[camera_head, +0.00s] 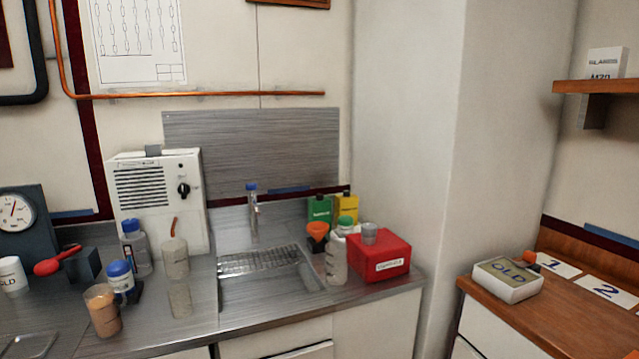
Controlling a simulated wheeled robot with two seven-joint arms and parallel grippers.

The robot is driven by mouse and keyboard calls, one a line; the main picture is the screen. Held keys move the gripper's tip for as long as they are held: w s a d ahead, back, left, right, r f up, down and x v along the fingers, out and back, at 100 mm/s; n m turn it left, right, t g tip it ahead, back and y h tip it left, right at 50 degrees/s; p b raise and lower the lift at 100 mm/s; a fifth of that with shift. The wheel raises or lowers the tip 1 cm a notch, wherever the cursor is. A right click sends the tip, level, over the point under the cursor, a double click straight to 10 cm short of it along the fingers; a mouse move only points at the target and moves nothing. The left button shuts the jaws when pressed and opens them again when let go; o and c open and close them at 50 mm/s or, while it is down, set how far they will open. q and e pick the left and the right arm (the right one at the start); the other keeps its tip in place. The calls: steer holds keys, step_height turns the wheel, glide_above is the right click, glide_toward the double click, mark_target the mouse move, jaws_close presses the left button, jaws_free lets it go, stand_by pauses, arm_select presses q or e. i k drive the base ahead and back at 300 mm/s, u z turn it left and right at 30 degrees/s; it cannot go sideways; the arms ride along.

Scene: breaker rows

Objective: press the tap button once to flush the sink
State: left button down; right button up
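The tap (255,215) stands upright behind the sink, against the steel splashback. A blue button (251,187) caps its top. The sink basin (270,294) is set into the steel counter below, with a ribbed metal rack (258,262) across its back part. Nothing covers the button in this view. Neither of my grippers shows in the head view.
Left of the sink stand a white box with a black knob (157,200), a blue-capped bottle (136,250) and a brown-filled beaker (103,310). Right of it are a white bottle (336,262) and a red box (379,256). A wooden desk (560,318) is at right.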

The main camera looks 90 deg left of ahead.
mark_target(250, 186)
steer(key=k, duration=1.05)
steer(key=u, duration=1.85)
